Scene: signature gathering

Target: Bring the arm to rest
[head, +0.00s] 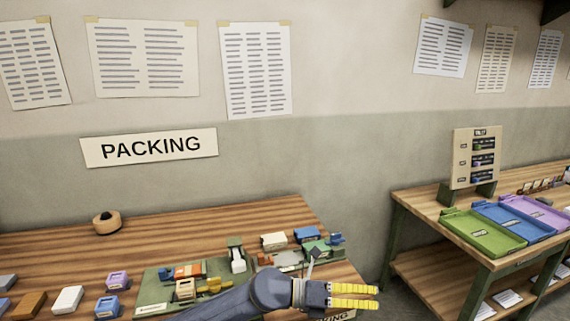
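My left arm reaches in from the bottom, over the front of the packing table (230,218). Its gripper (354,296) has yellow fingers that point right, past the table's right end. A narrow gap shows between the fingers and nothing is held there, so it looks open. The arm hides part of a green board (152,296) that carries several small coloured pieces. My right gripper is out of view.
A tape roll (106,222) and several small blocks, one white (67,299), lie on the packing table. At right, a second table (440,226) holds green (482,234), blue (513,224) and purple (540,212) trays and a display board (477,157). A floor gap separates the tables.

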